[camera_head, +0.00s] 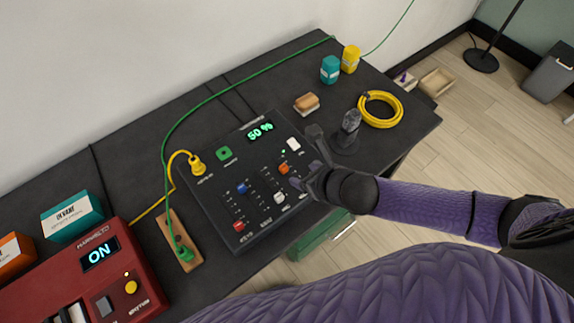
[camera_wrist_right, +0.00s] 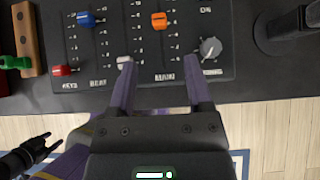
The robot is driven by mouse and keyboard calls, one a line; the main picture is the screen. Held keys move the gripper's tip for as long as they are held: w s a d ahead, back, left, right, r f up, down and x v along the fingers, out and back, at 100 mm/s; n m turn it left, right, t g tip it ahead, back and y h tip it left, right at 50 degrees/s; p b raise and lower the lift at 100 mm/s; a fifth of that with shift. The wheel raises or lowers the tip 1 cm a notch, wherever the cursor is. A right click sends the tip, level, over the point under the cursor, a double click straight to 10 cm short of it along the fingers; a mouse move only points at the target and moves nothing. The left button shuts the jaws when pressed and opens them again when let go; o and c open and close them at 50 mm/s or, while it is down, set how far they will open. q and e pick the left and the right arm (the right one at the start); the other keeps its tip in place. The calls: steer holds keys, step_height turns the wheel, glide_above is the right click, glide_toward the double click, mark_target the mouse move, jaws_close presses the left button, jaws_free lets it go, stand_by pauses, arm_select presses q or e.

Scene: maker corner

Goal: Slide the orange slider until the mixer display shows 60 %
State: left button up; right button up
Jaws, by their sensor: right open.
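The black mixer (camera_head: 222,187) lies on the dark bench, and its display (camera_head: 260,131) reads 50 %. The orange slider (camera_head: 284,168) is in the MAIN slot; it also shows in the wrist view (camera_wrist_right: 160,20), toward the upper part of its scale. My right gripper (camera_head: 308,163) is over the mixer's right side. In the wrist view its fingers (camera_wrist_right: 160,64) are apart, either side of the slider's line and short of the cap, with nothing between them. My left gripper (camera_wrist_right: 44,148) shows small at lower left of the wrist view, its fingers apart and empty.
White (camera_head: 279,197), blue (camera_head: 242,188) and red (camera_head: 239,225) sliders sit left of the orange one. A grey knob (camera_wrist_right: 211,47) is close to the right finger. A dark upright object on a round base (camera_head: 347,137) and a yellow cable coil (camera_head: 380,109) stand to the right.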

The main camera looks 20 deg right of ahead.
mark_target(286, 169)
steer(key=b+x, duration=0.4)
steer(key=x, duration=0.5)
steer(key=shift+s, duration=0.2)
steer(key=shift+w+a+f, duration=0.15)
steer(key=shift+w+f, duration=0.05)
steer(key=shift+w, duration=0.1)
jaws_close()
stand_by(0.6)
